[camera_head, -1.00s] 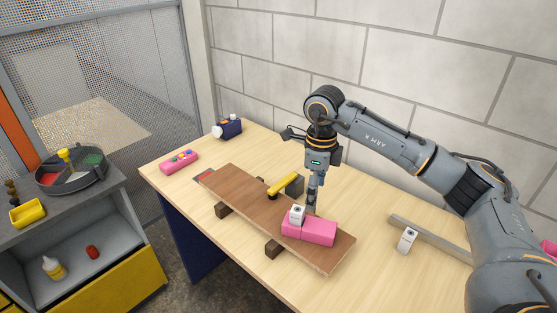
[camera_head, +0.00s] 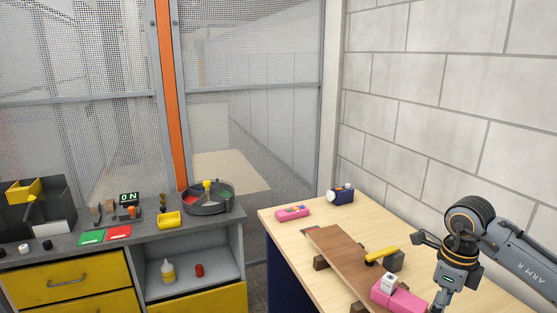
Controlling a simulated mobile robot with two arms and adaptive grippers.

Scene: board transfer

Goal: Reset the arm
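My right arm comes in at the lower right, and its gripper (camera_head: 438,300) points down just right of a pink block (camera_head: 404,301) at the bottom edge. Its fingers are small and partly cut off, so I cannot tell whether they are open or shut. The pink block lies on a brown board (camera_head: 345,256) and carries a small white block (camera_head: 388,285). A yellow-handled hammer-like tool (camera_head: 380,255) with a dark head lies beside the board's far edge. My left gripper is not in view.
The light wooden table (camera_head: 290,237) also holds a pink case (camera_head: 293,213) and a dark blue device (camera_head: 341,195). At left stands a grey bench (camera_head: 60,247) with a round divided tray (camera_head: 228,206), yellow drawers and an "ON" display (camera_head: 130,198). A mesh fence and a block wall stand behind.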

